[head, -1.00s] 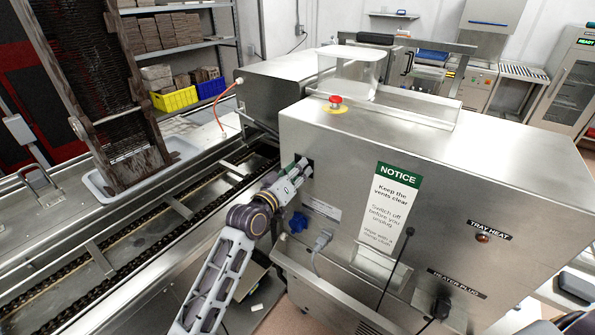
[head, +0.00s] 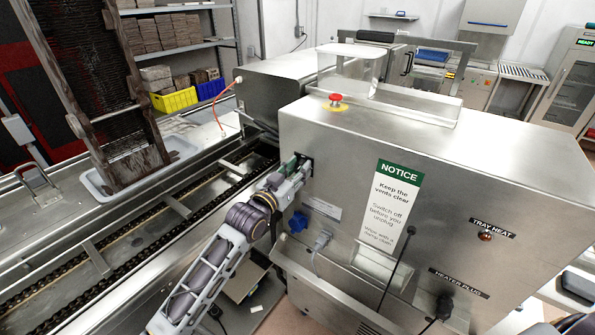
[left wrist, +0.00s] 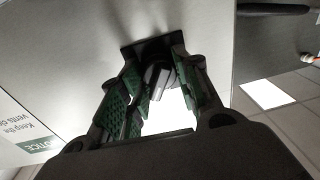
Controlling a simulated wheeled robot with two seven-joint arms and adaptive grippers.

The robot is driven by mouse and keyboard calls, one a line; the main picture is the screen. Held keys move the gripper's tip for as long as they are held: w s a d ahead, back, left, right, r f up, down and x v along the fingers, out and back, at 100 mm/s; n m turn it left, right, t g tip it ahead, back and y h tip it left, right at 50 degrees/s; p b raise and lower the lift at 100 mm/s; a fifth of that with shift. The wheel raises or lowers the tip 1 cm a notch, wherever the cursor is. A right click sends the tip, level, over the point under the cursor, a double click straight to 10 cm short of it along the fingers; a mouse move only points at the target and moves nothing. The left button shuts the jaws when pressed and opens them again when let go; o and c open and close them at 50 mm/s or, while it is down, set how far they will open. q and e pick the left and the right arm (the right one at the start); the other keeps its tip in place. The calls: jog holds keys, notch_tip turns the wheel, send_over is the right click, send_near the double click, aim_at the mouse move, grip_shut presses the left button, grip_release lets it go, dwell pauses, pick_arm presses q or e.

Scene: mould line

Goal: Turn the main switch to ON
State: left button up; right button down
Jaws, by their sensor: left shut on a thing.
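The main switch (left wrist: 158,77) is a dark rotary knob on a black plate on the steel machine's side panel. In the left wrist view it sits between the fingers of my left gripper (left wrist: 163,88), which is shut on it. In the head view my left gripper (head: 297,168) reaches the panel at the upper left of the machine (head: 340,155) and hides most of the switch. I cannot read the switch's markings. My right gripper does not show.
A red emergency button (head: 336,99) sits on top of the machine. A blue socket (head: 298,222) and a grey plug (head: 321,240) are below the gripper. A NOTICE sign (head: 394,205) is on the panel. The chain conveyor (head: 130,235) runs at left.

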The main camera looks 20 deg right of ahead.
pick_arm(q)
jog(key=m, duration=0.5)
jog(key=shift+f+m, duration=0.1)
jog(key=shift+m, duration=0.3)
jog(key=m+h, duration=0.1)
jog(key=m, duration=0.5)
jog(key=shift+f, duration=0.1)
jog(key=o, duration=1)
jog(key=shift+s+a, duration=0.1)
jog(key=shift+s, duration=0.05)
jog(key=r+v, duration=0.1)
jog(key=v, duration=1)
jog(key=shift+a+f, duration=0.35)
jog(key=shift+f, duration=0.05)
jog(key=shift+s, duration=0.15)
